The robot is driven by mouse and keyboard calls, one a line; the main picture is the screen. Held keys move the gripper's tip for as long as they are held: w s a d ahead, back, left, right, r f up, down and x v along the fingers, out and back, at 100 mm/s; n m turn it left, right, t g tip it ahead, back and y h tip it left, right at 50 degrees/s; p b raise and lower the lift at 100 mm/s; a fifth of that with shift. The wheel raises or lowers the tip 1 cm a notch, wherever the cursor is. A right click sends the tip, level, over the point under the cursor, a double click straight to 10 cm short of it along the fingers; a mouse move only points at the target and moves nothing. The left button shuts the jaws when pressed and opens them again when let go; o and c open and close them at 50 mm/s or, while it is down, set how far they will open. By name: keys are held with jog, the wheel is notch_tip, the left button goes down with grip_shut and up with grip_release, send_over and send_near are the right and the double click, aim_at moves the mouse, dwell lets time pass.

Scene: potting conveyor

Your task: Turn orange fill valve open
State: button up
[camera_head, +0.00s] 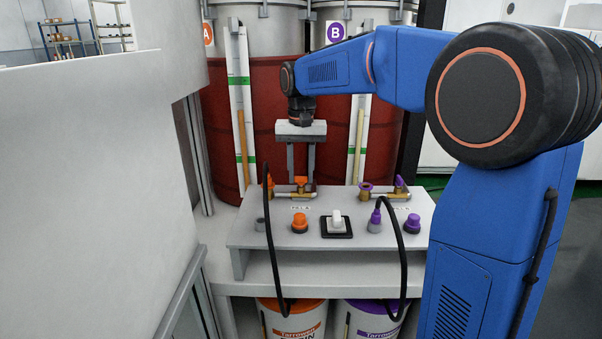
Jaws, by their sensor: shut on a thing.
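My gripper (301,176) points straight down in front of the red drum marked A, with a finger on each side of an orange valve handle (301,182). It is shut on this handle, at the right end of the left-hand brass and steel pipe fitting (287,195) on the grey panel (253,233). The fingers partly hide the handle, so its exact angle is hard to tell. Another orange part (268,181) stands at the left end of the same fitting, outside the fingers.
A purple valve handle (400,182) and a purple round part (365,187) sit on the right-hand fitting. An orange knob (299,222), a white switch (337,225) and a purple knob (412,223) line the panel front. Black hoses (271,255) loop down to buckets (296,324) below.

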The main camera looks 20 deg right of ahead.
jog(key=o, duration=1)
jog(key=shift+o, duration=0.2)
notch_tip(320, 180, up, 18)
jog(key=shift+f, duration=0.25)
jog(key=shift+s, duration=0.1)
jog(key=s+d+f+n+t, duration=0.1)
jog(key=s+d+f, duration=0.1)
jog(key=s+f, duration=0.45)
jog(key=s+d+f+n+t, duration=0.1)
jog(key=s+d+f, duration=0.15)
jog(key=s, duration=0.75)
jog(key=s+d+f+n+t, duration=0.1)
jog(key=s+d+f+t, duration=0.1)
jog(key=s+f, duration=1.5)
notch_tip(320, 180, down, 2)
jog(key=shift+f+n+t, duration=0.1)
jog(key=shift+n+t, duration=0.2)
jog(key=shift+t, duration=0.1)
